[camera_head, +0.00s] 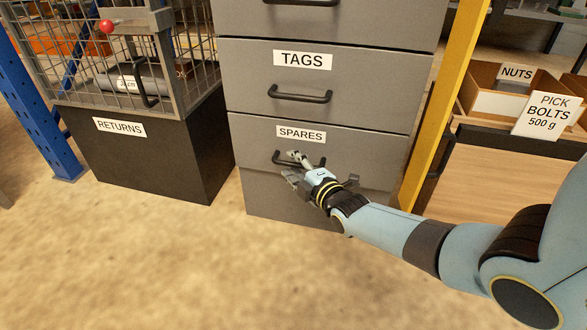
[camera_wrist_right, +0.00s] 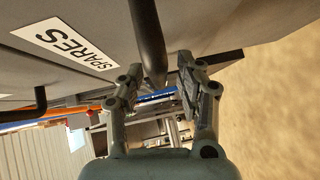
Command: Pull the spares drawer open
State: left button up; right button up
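The spares drawer (camera_head: 365,150) is a grey drawer front labelled SPARES, low in the grey cabinet, below the TAGS drawer. It looks shut, about flush with the drawer above. Its dark bar handle (camera_head: 281,155) is partly hidden by my right gripper (camera_head: 291,165). In the right wrist view the handle (camera_wrist_right: 148,40) reaches in between the two fingertips of my right gripper (camera_wrist_right: 160,78). The fingers are apart, with a gap showing beside the bar. Whether one finger touches the bar is unclear. My left gripper is not in view.
The TAGS drawer (camera_head: 350,85) with its own handle is above. A black RETURNS box (camera_head: 170,155) under a wire cage stands left. A yellow post (camera_head: 440,105) and a wooden bench (camera_head: 490,185) with bins are right. The floor (camera_head: 160,265) in front is clear.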

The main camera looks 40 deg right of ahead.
jog(key=shift+w, duration=0.15)
grip_shut()
dwell(0.5)
